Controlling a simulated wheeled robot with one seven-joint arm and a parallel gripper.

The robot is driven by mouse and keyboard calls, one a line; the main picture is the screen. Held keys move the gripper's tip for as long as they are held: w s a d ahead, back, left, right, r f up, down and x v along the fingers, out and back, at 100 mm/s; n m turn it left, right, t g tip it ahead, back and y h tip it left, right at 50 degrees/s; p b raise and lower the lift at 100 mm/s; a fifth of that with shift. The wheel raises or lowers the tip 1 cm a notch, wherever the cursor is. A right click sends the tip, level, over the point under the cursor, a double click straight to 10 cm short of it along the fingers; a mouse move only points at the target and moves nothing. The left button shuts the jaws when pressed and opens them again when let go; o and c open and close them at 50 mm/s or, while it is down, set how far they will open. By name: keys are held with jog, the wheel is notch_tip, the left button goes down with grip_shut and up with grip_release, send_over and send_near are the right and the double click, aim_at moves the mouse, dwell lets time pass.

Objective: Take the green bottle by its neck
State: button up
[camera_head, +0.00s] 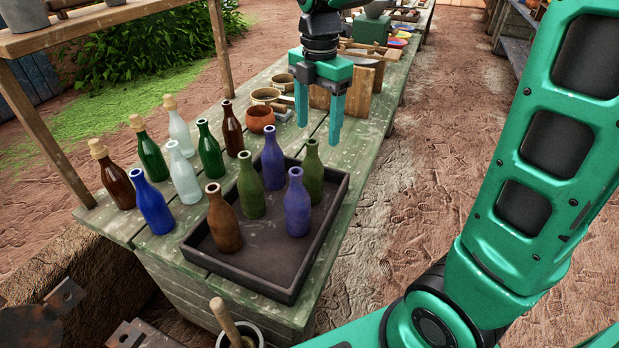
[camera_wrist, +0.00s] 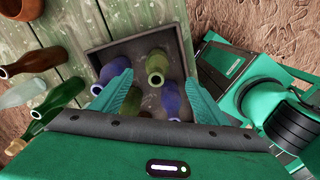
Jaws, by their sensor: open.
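Several bottles are green. In the head view an olive-green bottle (camera_head: 313,175) stands upright in the tray's back right. Another olive-green bottle (camera_head: 251,190) stands near the tray's middle. A dark green bottle (camera_head: 210,152) and a corked green bottle (camera_head: 150,155) stand outside the tray, to its left. My gripper (camera_head: 319,132) is open and empty, pointing down, above the tray's back end. In the wrist view the back right olive bottle (camera_wrist: 157,68) shows between the open fingers (camera_wrist: 158,87), its mouth towards the camera. I see no contact with it.
The dark tray (camera_head: 272,280) also holds two purple bottles (camera_head: 272,160) (camera_head: 297,208) and a brown one (camera_head: 223,222). Brown, blue and clear bottles stand left of it. Clay pots (camera_head: 260,119) and wooden blocks (camera_head: 357,95) stand behind. Open ground lies right of the table.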

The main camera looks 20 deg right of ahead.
aim_at(313, 140)
jog(key=shift+w+a+f+n, duration=0.15)
jog(key=shift+w+a+n, duration=0.05)
jog(key=shift+a+n, duration=0.2)
jog(key=shift+f, duration=0.35)
notch_tip(313, 140, down, 5)
jog(key=shift+r, duration=0.2)
jog(key=shift+s+a+f, duration=0.1)
jog(key=shift+f, duration=1.2)
jog(key=shift+a+f, duration=0.1)
jog(key=shift+f, duration=1.2)
jog(key=c, duration=1.2)
